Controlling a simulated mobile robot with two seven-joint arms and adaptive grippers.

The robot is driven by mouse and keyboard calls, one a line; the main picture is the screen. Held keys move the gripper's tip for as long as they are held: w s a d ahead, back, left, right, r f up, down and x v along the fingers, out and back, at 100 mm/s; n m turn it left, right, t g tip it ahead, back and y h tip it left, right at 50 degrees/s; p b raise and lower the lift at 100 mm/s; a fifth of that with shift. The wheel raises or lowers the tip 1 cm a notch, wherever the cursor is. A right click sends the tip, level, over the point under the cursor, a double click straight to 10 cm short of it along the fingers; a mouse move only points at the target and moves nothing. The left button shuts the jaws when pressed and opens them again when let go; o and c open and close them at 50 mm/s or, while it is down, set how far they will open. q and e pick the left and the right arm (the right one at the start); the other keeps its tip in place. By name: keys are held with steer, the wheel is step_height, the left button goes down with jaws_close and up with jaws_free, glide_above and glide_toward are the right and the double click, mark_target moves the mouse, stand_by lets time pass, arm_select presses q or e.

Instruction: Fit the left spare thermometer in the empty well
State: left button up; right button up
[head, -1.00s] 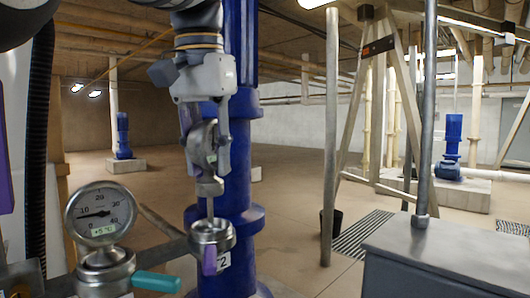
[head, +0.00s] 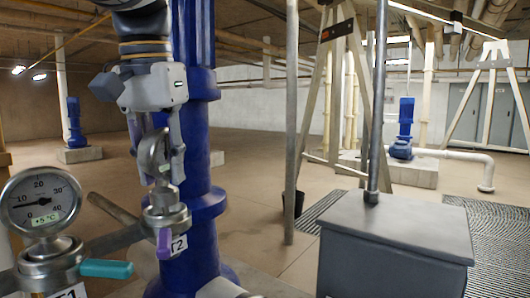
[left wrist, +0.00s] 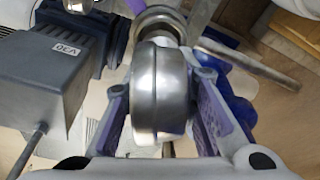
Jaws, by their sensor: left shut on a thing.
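My left gripper (head: 156,157) comes down from above, shut on the round steel head of a thermometer (head: 151,150), seen nearly edge-on. In the left wrist view the steel head (left wrist: 158,92) sits between the purple-padded fingers of my left gripper (left wrist: 165,118). The thermometer is roughly upright, directly above the steel well fitting (head: 166,218) with the purple lever and the T2 label. Its lower end meets the top of the fitting, and no bare stem shows between them. How fully it is seated cannot be told. My right gripper is not in view.
A fitted dial thermometer (head: 42,203) reading +5 °C stands at left, above a teal lever (head: 106,268). A blue column (head: 203,150) rises close behind my gripper. A grey cabinet (head: 395,240) with an upright rod stands at right. Open floor lies behind.

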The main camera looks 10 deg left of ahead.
arm_select(q)
steer(key=shift+f, duration=0.3)
stand_by(0.4)
steer(key=shift+f, duration=0.35)
steer(key=shift+f, duration=0.15)
steer(key=shift+f, duration=0.2)
stand_by(0.5)
steer(key=o, duration=1.1)
steer(key=shift+r, duration=0.1)
steer(key=shift+c, duration=0.2)
